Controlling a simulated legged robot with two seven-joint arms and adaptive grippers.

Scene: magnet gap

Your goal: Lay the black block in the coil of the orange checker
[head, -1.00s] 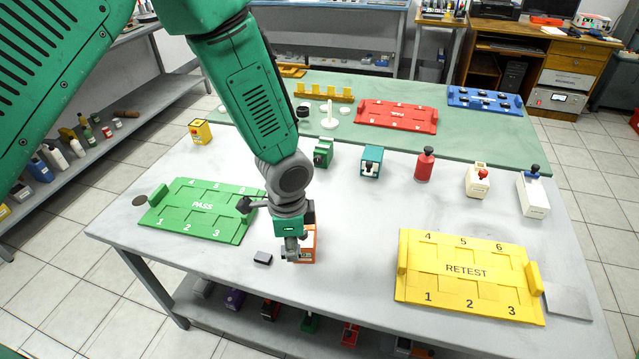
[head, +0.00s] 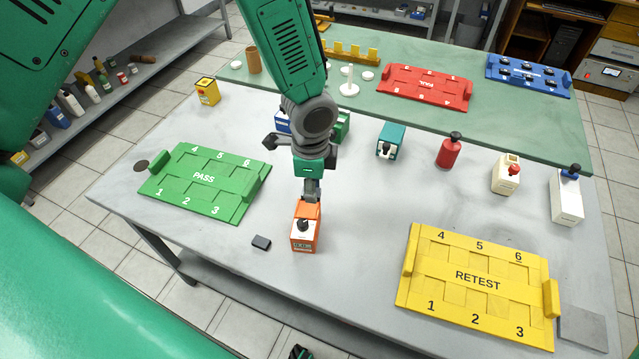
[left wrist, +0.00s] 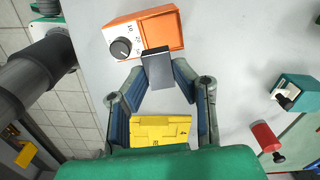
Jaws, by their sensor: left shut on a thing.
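The orange checker (head: 303,236) stands on the grey table at centre front, its white dial face and black knob turned to the front. In the left wrist view it (left wrist: 126,28) shows an open orange hollow beside the dial. My left gripper (head: 311,196) is at the checker's rear. In the left wrist view its fingers (left wrist: 158,84) are shut on a dark block (left wrist: 157,66), whose far end overlaps the hollow's near edge. I cannot tell whether they touch.
The green PASS tray (head: 205,178) is on the left, the yellow RETEST tray (head: 475,283) on the right. A teal checker (head: 391,140), a red bottle-shaped unit (head: 450,151) and white units stand behind. Table between the checker and the yellow tray is clear.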

